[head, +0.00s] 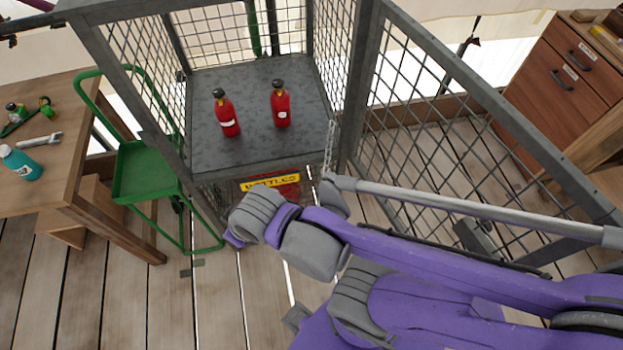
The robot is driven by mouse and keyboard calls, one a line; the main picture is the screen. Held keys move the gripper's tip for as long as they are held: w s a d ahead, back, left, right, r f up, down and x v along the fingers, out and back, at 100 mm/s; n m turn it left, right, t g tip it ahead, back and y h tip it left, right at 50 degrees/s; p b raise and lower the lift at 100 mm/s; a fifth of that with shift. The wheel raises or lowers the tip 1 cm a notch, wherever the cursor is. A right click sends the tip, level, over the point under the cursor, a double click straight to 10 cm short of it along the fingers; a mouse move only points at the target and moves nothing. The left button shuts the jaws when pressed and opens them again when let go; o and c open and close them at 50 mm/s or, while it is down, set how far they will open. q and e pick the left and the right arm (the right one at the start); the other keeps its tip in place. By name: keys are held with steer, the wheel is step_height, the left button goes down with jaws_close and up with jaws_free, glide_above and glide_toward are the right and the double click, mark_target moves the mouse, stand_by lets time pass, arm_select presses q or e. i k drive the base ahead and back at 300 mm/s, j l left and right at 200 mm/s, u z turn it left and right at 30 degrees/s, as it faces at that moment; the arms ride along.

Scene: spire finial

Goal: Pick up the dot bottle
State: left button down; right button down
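Two red bottles with black tops stand upright on the grey floor of a mesh cage. The right red bottle (281,107) has a small white mark that looks roundish, possibly the dot. The left red bottle (228,116) has a white band-like mark. The marks are too small to read surely. A purple and grey arm of mine reaches in from the right, in front of and below the cage, apart from both bottles. I cannot make out any gripper fingers on it. No arm comes in from the left.
The cage floor (255,70) is open at the front, above a yellow "BOTTLES" sign (270,183). Mesh walls flank it. A green cart (146,170) stands left, beside a wooden table (60,110) with a teal bottle (22,165) and a wrench (40,141). Wooden drawers (560,70) stand right.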

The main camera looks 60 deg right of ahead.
mark_target(279, 99)
steer(key=z, duration=2.4)
